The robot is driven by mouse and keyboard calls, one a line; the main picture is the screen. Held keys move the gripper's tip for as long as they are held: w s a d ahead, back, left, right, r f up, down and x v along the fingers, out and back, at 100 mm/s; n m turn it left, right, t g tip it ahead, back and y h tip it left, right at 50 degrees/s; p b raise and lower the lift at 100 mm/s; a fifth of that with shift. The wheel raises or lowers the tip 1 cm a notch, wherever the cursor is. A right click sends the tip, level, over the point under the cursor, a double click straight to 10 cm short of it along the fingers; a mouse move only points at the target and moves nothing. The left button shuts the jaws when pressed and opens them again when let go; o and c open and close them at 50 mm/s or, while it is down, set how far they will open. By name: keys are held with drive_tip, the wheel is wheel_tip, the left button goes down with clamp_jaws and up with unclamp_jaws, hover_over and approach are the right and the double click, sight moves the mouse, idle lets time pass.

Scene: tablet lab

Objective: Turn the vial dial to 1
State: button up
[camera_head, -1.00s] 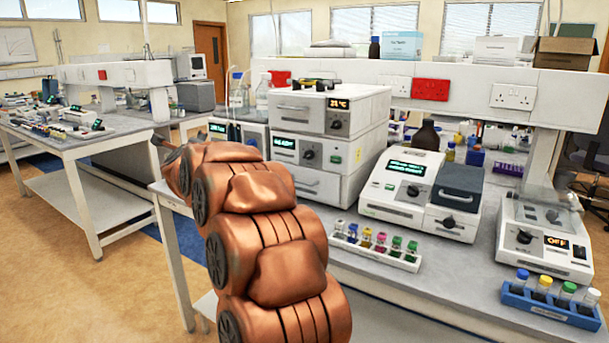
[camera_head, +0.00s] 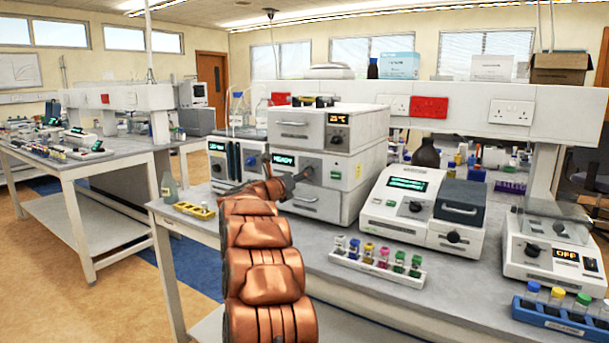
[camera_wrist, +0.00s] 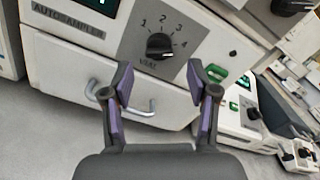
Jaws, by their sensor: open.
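The vial dial (camera_wrist: 159,46) is a black round knob on a grey panel, with 1, 2, 3 and 4 around its upper side and "VIAL" below. Which number it points to is too small to tell surely. It is on the white autosampler (camera_wrist: 208,38), the middle unit of a stack in the head view (camera_head: 345,170). My gripper (camera_wrist: 160,68) is open and empty in the wrist view, its purple-padded fingers apart on either side below the dial, not touching it. In the head view my gripper (camera_head: 290,183) is small, in front of the autosampler.
A drawer handle (camera_wrist: 112,104) sticks out below the dial. A rack of colored vials (camera_head: 377,262) stands on the bench to the right. Another instrument (camera_head: 405,200) stands right of the stack.

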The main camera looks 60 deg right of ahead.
drive_tip(key=shift+w+d+p, duration=0.1)
drive_tip(key=shift+d+p, duration=0.25)
drive_tip(key=shift+d, duration=1.3)
drive_tip(key=shift+c, duration=0.2)
clamp_jaws()
